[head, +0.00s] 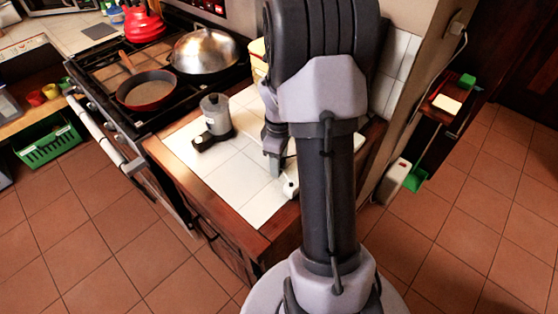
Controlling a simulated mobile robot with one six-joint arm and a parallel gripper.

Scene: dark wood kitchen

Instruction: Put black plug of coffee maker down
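The coffee maker (216,114) is a small grey and metallic pot on a black base, upright on the white tiled counter (233,178). My arm stands in front of the counter's right part. My gripper (277,165) points down low over the tiles, to the right of the coffee maker and apart from it. Its fingers are partly hidden by my arm. A white object (290,187) lies just below the gripper near the counter's front edge, mostly hidden. I cannot make out the black plug, nor whether the gripper holds it.
A stove to the left holds a red-rimmed pan (147,90), a lidded pot (204,53) and a red kettle (143,22). The tiles between coffee maker and front edge are clear. A wall edge (410,100) bounds the right. A green basket (50,143) sits far left.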

